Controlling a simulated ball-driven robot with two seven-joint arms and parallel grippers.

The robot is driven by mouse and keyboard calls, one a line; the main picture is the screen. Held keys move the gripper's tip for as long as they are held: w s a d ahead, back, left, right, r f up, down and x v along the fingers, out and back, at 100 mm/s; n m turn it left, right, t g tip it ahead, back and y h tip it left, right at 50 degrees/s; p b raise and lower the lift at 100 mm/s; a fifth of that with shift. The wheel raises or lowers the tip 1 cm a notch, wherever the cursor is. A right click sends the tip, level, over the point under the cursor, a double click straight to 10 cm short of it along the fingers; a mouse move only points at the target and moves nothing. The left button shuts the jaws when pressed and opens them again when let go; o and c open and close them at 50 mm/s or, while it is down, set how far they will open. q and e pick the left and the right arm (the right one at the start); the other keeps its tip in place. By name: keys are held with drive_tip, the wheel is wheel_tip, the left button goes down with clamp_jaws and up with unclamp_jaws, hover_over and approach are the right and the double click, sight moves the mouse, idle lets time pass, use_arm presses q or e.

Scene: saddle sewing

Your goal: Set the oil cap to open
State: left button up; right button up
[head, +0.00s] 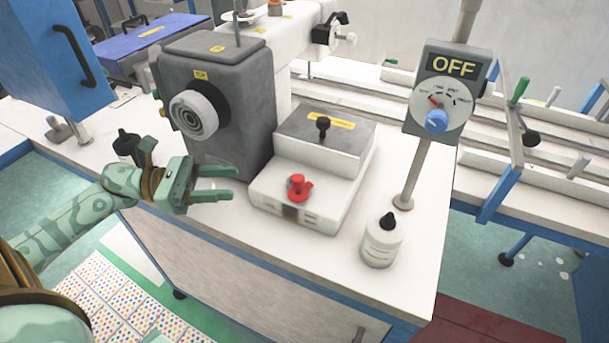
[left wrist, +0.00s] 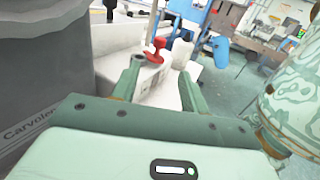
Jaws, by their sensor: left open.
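The red oil cap (head: 299,187) sits on the low front part of the white machine bed (head: 335,213). In the left wrist view the red cap (left wrist: 155,50) shows ahead of the jaws, slightly left of their middle. My left gripper (head: 235,182) is open and empty, to the left of the cap, with its fingers pointing right toward it. A gap remains between fingertips and cap. In the left wrist view the gripper's two fingers (left wrist: 160,75) are spread apart. My right gripper is not in view.
A grey machine head (head: 225,110) with a round knob stands behind my left gripper. A white bottle (head: 382,240) stands at the right, a dark bottle (head: 127,146) at the left. A post carries a dial box (head: 448,90) reading OFF. The white tabletop (head: 240,235) in front is clear.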

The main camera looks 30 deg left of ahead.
sight(308, 192)
use_arm(q)
drive_tip(key=x, duration=1.6)
drive_tip(key=shift+w+d, duration=0.1)
clamp_jaws()
